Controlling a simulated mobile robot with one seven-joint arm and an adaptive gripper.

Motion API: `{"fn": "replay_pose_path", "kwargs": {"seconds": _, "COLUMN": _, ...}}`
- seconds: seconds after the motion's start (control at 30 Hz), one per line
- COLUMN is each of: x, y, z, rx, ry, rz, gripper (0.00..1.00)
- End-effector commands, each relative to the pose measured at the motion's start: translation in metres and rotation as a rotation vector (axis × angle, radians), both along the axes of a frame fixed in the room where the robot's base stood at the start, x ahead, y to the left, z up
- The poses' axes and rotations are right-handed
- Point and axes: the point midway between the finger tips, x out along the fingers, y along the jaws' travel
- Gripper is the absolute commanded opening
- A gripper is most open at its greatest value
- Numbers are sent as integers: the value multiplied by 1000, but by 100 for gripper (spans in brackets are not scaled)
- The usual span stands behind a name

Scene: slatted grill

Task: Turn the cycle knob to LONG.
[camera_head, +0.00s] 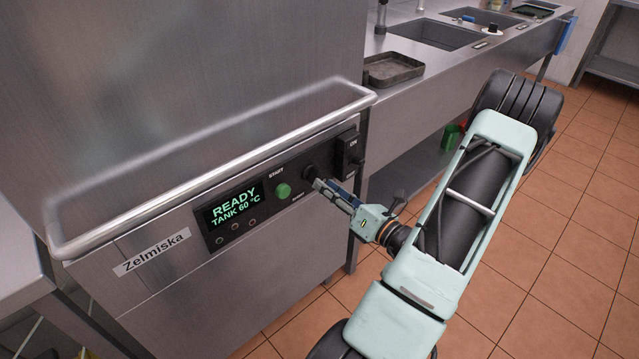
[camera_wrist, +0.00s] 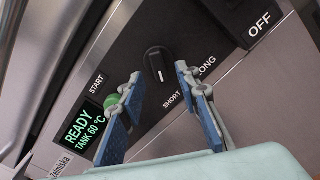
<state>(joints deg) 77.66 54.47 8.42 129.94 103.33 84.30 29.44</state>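The cycle knob (camera_wrist: 157,62) is black and round with a white pointer line, which points down toward the SHORT label (camera_wrist: 172,99) in the wrist view. The LONG label (camera_wrist: 206,67) is to the knob's right, partly covered by a finger. My gripper (camera_wrist: 159,75) is open, with its blue-padded fingers apart and the knob showing between and beyond the tips. No contact with the knob is visible. In the head view my gripper (camera_head: 317,183) is close in front of the panel, and the knob (camera_head: 309,172) is partly hidden by it.
The green START button (camera_head: 284,190) and the display (camera_head: 235,207) reading READY, TANK 60 °C are left of the knob. A power switch (camera_head: 347,152) is to its right. A handle bar (camera_head: 215,178) projects above the panel. Open tiled floor lies right of the machine.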

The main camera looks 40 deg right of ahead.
Motion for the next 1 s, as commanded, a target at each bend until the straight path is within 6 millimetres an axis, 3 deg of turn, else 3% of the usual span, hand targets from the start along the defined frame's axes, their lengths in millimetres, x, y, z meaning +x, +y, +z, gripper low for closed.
{"fn": "replay_pose_path", "kwargs": {"seconds": 0.2, "x": 28, "y": 3, "z": 0, "rx": -1, "ry": 0, "rz": 1, "gripper": 30}}
{"fn": "replay_pose_path", "kwargs": {"seconds": 0.57, "x": 35, "y": 3, "z": 0, "rx": 0, "ry": 1, "rz": 1, "gripper": 30}}
{"fn": "replay_pose_path", "kwargs": {"seconds": 0.87, "x": 35, "y": 3, "z": 0, "rx": 0, "ry": 1, "rz": 1, "gripper": 1}}
{"fn": "replay_pose_path", "kwargs": {"seconds": 1.0, "x": 35, "y": 3, "z": 0, "rx": 0, "ry": 1, "rz": 1, "gripper": 0}}
